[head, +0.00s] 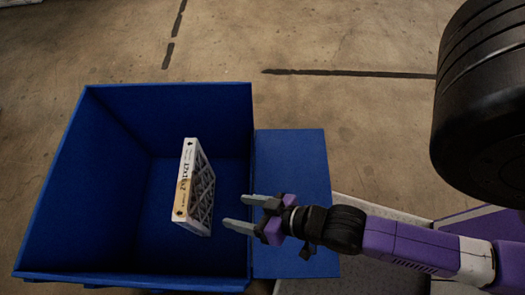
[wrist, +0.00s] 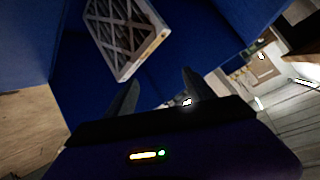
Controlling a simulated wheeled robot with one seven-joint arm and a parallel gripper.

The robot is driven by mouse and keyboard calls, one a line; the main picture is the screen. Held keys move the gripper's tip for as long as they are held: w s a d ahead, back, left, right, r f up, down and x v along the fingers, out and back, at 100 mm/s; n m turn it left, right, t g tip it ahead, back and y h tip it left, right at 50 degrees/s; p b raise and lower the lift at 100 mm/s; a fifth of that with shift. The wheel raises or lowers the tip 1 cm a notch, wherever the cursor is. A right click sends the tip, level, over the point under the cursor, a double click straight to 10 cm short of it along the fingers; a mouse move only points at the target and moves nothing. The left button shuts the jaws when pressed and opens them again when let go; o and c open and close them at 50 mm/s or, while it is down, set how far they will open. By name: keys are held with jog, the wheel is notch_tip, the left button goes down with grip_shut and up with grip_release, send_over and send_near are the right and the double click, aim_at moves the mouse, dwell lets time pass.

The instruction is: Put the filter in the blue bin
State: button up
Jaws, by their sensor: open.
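The filter (head: 196,187) is a boxed pleated filter with a white printed edge and a grey lattice face. It is inside the blue bin (head: 80,150), standing tilted, apart from my gripper; I cannot tell whether it rests on the bin floor. My gripper (head: 238,212) is open and empty at the bin's right side, its fingertips pointing left toward the filter. In the wrist view the filter (wrist: 125,32) is beyond the fingertips with a clear gap, and the two fingers (wrist: 158,92) are spread apart. The bin's blue walls (wrist: 190,50) surround it.
A blue flap or panel (head: 292,185) lies at the bin's right side, under my gripper. The concrete floor (head: 330,110) behind and to the right of the bin is clear apart from dark painted lines.

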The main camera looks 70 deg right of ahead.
jog(key=s+d+r+n+t, duration=0.1)
jog(key=s+d+r+n, duration=0.1)
jog(key=r, duration=0.5)
jog(key=s+d+r+n+t, duration=0.2)
jog(key=s+r, duration=0.2)
jog(key=r, duration=0.3)
jog(key=shift+n, duration=0.4)
jog(key=shift+s, duration=0.1)
notch_tip(320, 180, up, 11)
jog(key=p, duration=1)
jog(key=shift+f+p, duration=0.2)
jog(key=shift+p, duration=0.2)
